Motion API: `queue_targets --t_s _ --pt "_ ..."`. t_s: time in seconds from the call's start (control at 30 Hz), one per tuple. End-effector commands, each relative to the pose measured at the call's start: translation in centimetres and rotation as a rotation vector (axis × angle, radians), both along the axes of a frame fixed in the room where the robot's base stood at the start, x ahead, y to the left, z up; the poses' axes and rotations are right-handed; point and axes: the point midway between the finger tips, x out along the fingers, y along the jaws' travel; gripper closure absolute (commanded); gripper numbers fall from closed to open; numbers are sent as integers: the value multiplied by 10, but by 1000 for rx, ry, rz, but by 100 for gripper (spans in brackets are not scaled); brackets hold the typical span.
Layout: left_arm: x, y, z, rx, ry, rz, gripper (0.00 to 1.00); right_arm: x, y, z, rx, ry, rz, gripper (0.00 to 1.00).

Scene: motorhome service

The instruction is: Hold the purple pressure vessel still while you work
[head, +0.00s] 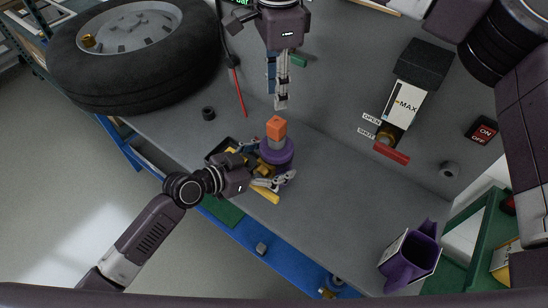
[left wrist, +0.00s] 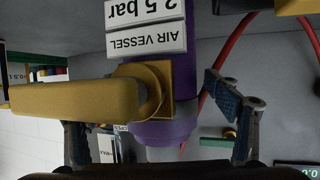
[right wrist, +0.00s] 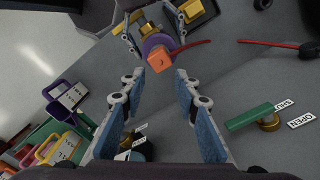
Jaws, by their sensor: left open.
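The purple pressure vessel (head: 275,152) stands upright near the bench's front edge, with an orange block (head: 277,127) on top. In the left wrist view the vessel (left wrist: 175,130) fills the middle, with an "AIR VESSEL" label (left wrist: 146,42) and a brass fitting with a yellow handle (left wrist: 75,98). My left gripper (head: 268,168) is open, its fingers spread either side of the vessel; contact cannot be told. My right gripper (head: 281,104) points down behind the vessel, open and empty. In the right wrist view the orange block (right wrist: 159,61) lies beyond its fingertips.
A tyre (head: 135,45) lies at the back left. A MAX-labelled unit (head: 408,100) with a red lever (head: 391,152) stands right. A purple bin (head: 410,256) sits front right. A red rod (head: 240,92) lies behind the vessel. Bench right of the vessel is clear.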

Motion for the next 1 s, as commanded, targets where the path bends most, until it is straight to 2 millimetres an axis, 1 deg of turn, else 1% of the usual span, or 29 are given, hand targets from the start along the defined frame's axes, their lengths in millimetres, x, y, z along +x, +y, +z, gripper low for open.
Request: queue_targets --t_s 0.3,0.83,0.87,1.0 --pt "1 -2 -1 1 -1 -1 18 0 0 0 0 0 0 71" --pt "1 -1 -1 1 -1 1 76 0 0 0 0 0 0 71" --pt "1 -1 -1 1 -1 1 77 0 0 0 0 0 0 69" --pt "2 -1 -1 1 -2 0 77 0 0 2 0 0 43 54"
